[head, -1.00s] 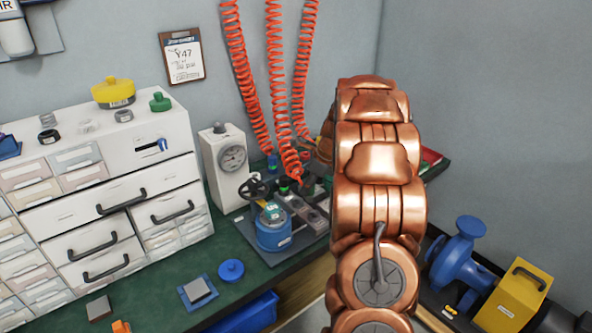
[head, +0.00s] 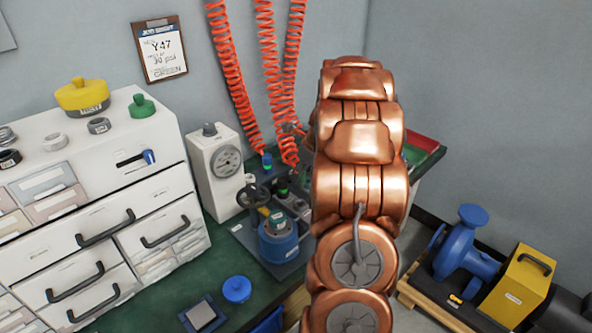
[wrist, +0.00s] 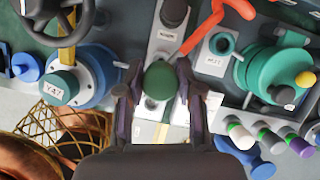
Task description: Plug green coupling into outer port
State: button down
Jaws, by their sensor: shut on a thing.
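In the wrist view a round green piece, which looks like the green coupling (wrist: 160,80), sits between the dark fingers of my gripper (wrist: 158,92). The fingers are shut on it. It is over a grey strip with labelled fittings; whether it touches a port is hidden. A blue vessel (wrist: 92,75) with a green cap tagged Y47 (wrist: 58,85) stands left of the gripper. The head view also shows this blue vessel (head: 278,242). Port labels are too small to read surely, so I cannot tell which is the outer port.
A black handwheel (wrist: 50,8) is above the vessel. A teal vessel (wrist: 262,75) and several coloured fittings stand at right. Orange coiled hoses (head: 230,80) hang behind the bench. A white gauge box (head: 215,170) and drawer cabinet (head: 100,205) are left.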

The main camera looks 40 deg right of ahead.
aim_at(301, 188)
jog(key=shift+f+b, duration=2.4)
jog(key=shift+f, duration=0.25)
jog(key=shift+r+p, duration=0.1)
jog(key=shift+p, duration=1.4)
jog(key=shift+f+p, duration=0.65)
jog(key=shift+f, duration=0.85)
jog(key=c, duration=0.7)
grip_release()
jog(key=v, duration=1.2)
jog(key=shift+d, duration=0.1)
